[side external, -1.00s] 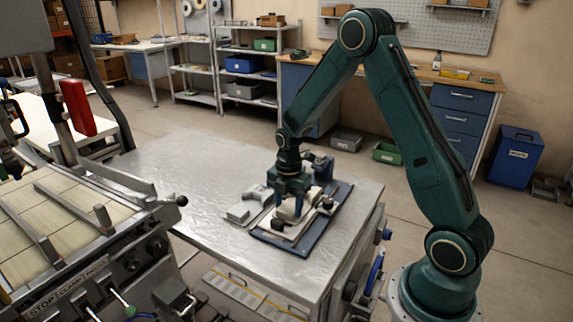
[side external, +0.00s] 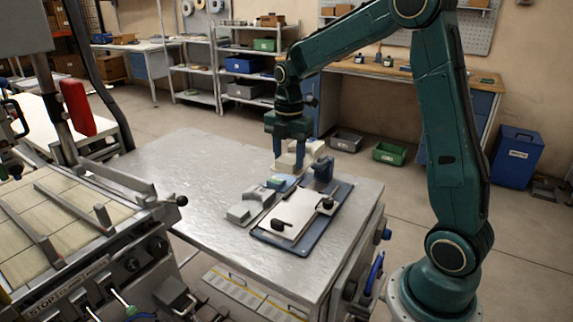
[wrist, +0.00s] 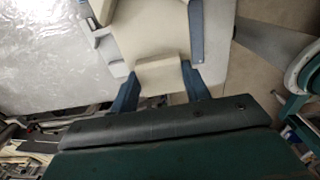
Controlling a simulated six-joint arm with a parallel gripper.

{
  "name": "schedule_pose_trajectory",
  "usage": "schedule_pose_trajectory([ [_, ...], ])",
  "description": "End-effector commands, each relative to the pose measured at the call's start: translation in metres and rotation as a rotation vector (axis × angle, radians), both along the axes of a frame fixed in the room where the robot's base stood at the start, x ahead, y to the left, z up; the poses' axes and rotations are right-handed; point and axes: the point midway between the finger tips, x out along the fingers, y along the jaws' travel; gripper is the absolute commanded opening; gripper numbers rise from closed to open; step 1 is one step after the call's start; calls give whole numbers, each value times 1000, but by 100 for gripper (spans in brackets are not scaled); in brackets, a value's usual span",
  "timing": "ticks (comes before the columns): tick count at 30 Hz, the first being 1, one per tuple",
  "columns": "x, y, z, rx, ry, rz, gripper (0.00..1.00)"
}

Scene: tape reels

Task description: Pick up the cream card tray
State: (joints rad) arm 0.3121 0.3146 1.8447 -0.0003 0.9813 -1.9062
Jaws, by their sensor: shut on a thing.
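The cream card tray (side external: 308,152) is in the air above the back of the metal bench in the side view. My gripper (side external: 289,157) is shut on it. In the wrist view the tray (wrist: 150,30) fills the top middle, and its raised cream block (wrist: 160,72) sits between the two blue fingers of my gripper (wrist: 160,82). In the side view part of the tray is hidden behind the fingers.
On the metal bench (side external: 185,180) a blue base (side external: 262,237) carries a pale plate (side external: 298,216) with dark clamps. A grey fixture (side external: 250,207) lies left of it. A machine with rails (side external: 85,235) stands at the left. The bench's left part is bare.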

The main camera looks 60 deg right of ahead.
Motion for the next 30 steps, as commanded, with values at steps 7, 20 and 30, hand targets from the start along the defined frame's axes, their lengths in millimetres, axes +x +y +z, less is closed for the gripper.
schedule_pose_trajectory([
  [7,0,0,34,0,-1,0,19],
  [20,0,0,45,0,1,0,19],
  [30,0,0,45,0,1,0,19],
])
